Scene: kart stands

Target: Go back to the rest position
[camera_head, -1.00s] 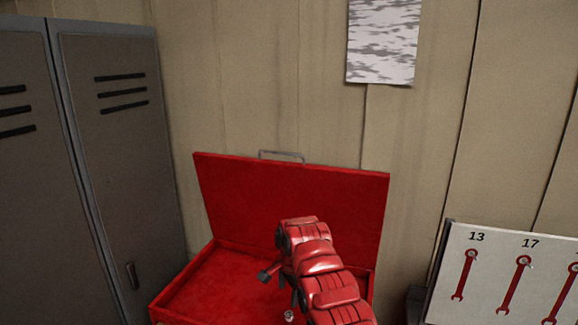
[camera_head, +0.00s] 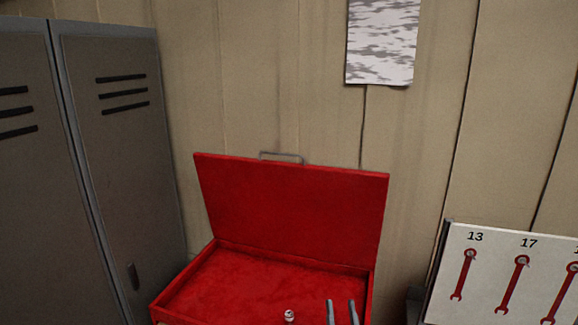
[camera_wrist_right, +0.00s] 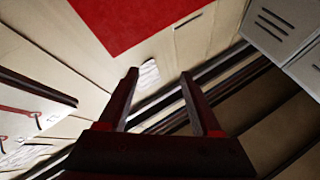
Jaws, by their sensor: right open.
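My right gripper (camera_head: 341,304) shows at the bottom edge of the head view as two grey fingertips, in front of the right part of the open red toolbox (camera_head: 240,283). In the right wrist view the fingers of this gripper (camera_wrist_right: 158,74) stand apart with nothing between them. The rest of the right arm is out of the head view. My left gripper is in no view.
The red lid (camera_head: 295,205) stands open against the wall. A small pale object (camera_head: 289,316) shows at the toolbox's front. Grey lockers (camera_head: 115,150) stand at left. A board with wrench pictures (camera_head: 495,275) stands at right.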

